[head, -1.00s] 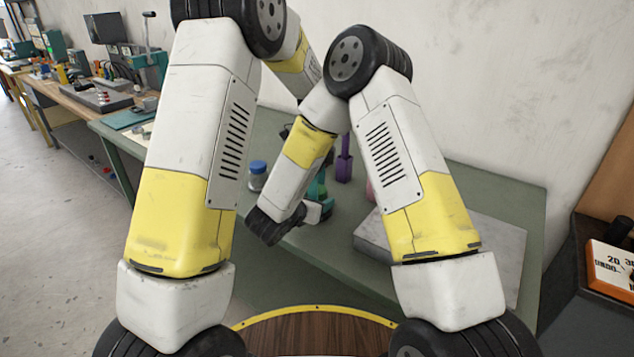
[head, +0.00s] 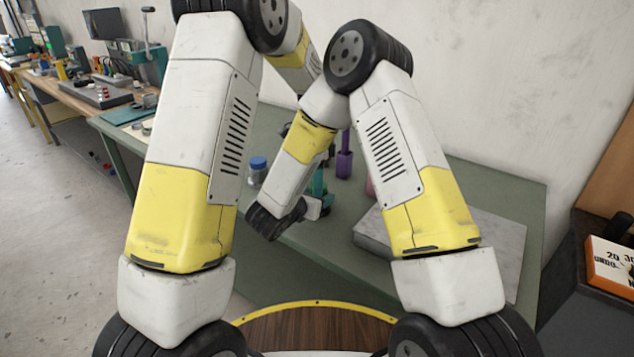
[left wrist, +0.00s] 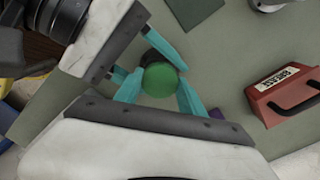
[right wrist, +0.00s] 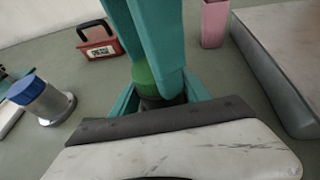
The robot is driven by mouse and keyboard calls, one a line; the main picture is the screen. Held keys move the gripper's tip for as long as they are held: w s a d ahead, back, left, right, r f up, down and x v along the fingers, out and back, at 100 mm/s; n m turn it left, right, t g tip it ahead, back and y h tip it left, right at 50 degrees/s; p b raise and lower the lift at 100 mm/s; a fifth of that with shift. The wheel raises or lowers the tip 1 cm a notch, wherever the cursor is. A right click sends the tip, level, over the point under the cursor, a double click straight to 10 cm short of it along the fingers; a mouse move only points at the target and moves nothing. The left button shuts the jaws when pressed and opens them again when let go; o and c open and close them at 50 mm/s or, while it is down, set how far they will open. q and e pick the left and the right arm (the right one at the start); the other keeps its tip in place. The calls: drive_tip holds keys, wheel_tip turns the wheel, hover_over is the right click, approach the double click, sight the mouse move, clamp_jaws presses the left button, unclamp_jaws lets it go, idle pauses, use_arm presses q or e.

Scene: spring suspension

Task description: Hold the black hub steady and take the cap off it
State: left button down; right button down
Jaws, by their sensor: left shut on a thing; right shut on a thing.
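The green cap (left wrist: 160,80) sits on top of the black hub (left wrist: 153,57) in the left wrist view. My left gripper (left wrist: 160,88) comes from above with its teal fingers shut on the cap. My right gripper (right wrist: 160,98) reaches in from the side, lower down, with its teal fingers shut around the hub. The right wrist view also shows the green cap (right wrist: 145,76) between the left fingers, above the dark hub. In the head view, the teal left fingers (head: 318,183) show only partly behind my right forearm. The cap and hub are mostly hidden there.
On the green bench (head: 480,185) stand a blue-lidded jar (head: 257,170), a purple object (head: 344,163) and a pink object (right wrist: 214,22). A grey slab (head: 490,250) lies at the right. A red grease box (left wrist: 285,95) stands near the grippers.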

use_arm(q)
drive_tip(key=c, duration=0.7)
unclamp_jaws()
drive_tip(key=shift+r, duration=2.3)
drive_tip(key=shift+c, duration=0.3)
wheel_tip(320, 180, up, 3)
drive_tip(key=m, duration=0.3)
drive_tip(key=shift+f, duration=3.8)
drive_tip(key=shift+c, duration=0.3)
clamp_jaws()
drive_tip(key=n, duration=0.3)
